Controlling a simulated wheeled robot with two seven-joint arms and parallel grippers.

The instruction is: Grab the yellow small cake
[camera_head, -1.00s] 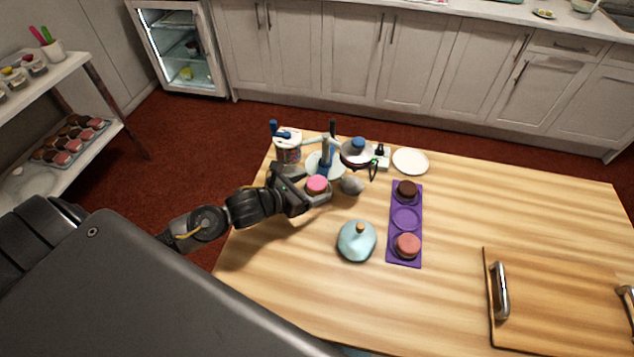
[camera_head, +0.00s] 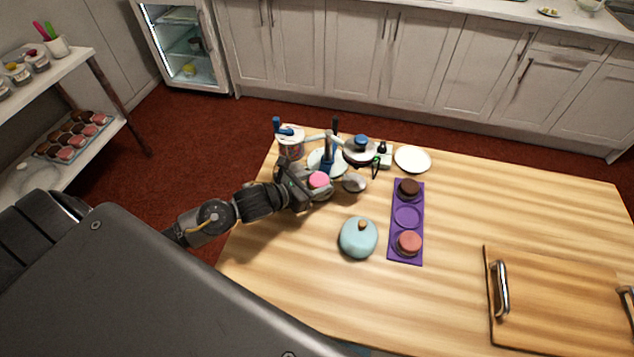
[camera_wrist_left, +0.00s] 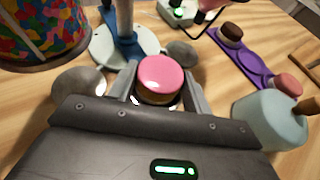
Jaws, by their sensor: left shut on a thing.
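A small cake with a pink top and yellowish side (camera_wrist_left: 160,80) is between the two fingers of my left gripper (camera_wrist_left: 163,92) in the left wrist view. The gripper is shut on it. In the head view the pink top (camera_head: 319,180) shows at the end of my left gripper (camera_head: 316,184), near the left edge of the wooden table. The cake's lower part is mostly hidden, so I cannot tell whether it is raised. My right gripper is not in view.
A blue-and-white stand (camera_head: 326,160) and a patterned tub (camera_head: 291,145) are just behind the gripper. A purple tray (camera_head: 407,217) holds a brown cake (camera_head: 408,187) and a pink cake (camera_head: 409,242). A light-blue domed lid (camera_head: 357,238) stands in front. A wooden board (camera_head: 560,300) lies at the right.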

